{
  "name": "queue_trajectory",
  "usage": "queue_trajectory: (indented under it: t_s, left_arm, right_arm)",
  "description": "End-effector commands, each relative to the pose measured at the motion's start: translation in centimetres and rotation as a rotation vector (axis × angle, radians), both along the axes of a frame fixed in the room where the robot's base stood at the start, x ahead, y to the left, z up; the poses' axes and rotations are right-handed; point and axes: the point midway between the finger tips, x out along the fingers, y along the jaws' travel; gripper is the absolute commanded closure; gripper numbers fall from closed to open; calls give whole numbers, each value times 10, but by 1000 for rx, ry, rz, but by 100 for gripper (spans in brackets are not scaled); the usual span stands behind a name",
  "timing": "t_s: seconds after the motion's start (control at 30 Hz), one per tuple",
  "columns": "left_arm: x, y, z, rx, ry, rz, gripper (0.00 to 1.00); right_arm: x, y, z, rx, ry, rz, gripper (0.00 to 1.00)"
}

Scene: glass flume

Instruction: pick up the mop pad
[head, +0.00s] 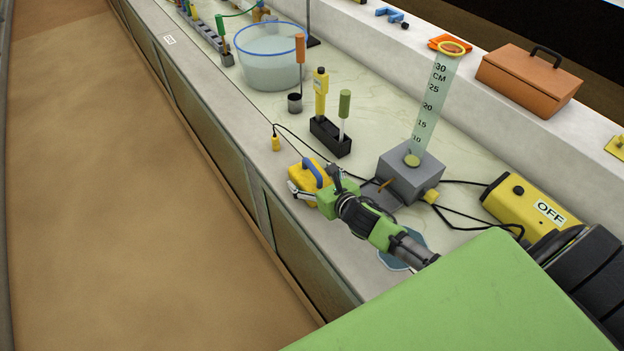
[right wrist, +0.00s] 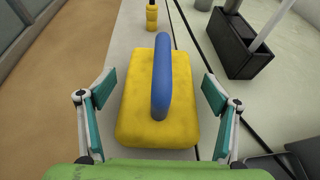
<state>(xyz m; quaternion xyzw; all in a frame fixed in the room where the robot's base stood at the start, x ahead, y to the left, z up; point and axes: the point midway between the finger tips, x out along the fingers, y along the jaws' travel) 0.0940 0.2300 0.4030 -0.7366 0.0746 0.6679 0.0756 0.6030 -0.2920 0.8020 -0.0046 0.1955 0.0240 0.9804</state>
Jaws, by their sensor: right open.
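The mop pad (head: 304,178) is a yellow block with a raised blue handle, lying on the pale counter near its front edge. In the right wrist view the mop pad (right wrist: 135,125) fills the middle, with the handle running lengthwise along its top. My right gripper (head: 317,188) is open over the pad. Its two fingers stand on either side of the pad, with visible gaps, and hold nothing; the gripper also shows in the wrist view (right wrist: 159,90). How far the fingertips are above the counter is hard to tell. My left gripper is out of view.
A black holder (head: 330,137) with upright tools stands behind the pad. A grey block (head: 410,172) with a clear scale tube is to its right. A blue-rimmed tub (head: 270,70) stands farther back.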

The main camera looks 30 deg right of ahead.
Motion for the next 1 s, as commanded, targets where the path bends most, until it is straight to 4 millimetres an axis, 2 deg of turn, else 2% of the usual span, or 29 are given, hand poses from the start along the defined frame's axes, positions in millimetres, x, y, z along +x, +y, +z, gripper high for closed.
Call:
queue_trajectory:
  t_s: [0.27, 0.3, 0.43, 0.47, 0.8, 1.0]
  left_arm:
    - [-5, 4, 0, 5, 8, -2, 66]
    - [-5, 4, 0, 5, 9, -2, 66]
    - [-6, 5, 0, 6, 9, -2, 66]
    - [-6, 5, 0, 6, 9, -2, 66]
    - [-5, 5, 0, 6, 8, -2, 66]
    - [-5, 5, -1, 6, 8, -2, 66]
  right_arm:
    - [3, 1, -1, 0, 0, 1, 18]
    - [3, 1, -1, 0, 0, 1, 23]
    - [3, 1, -1, 0, 0, 1, 57]
    - [3, 1, -1, 0, 0, 1, 60]
    - [3, 0, 0, 0, -1, 1, 60]
    - [3, 0, 11, -3, -3, 3, 60]
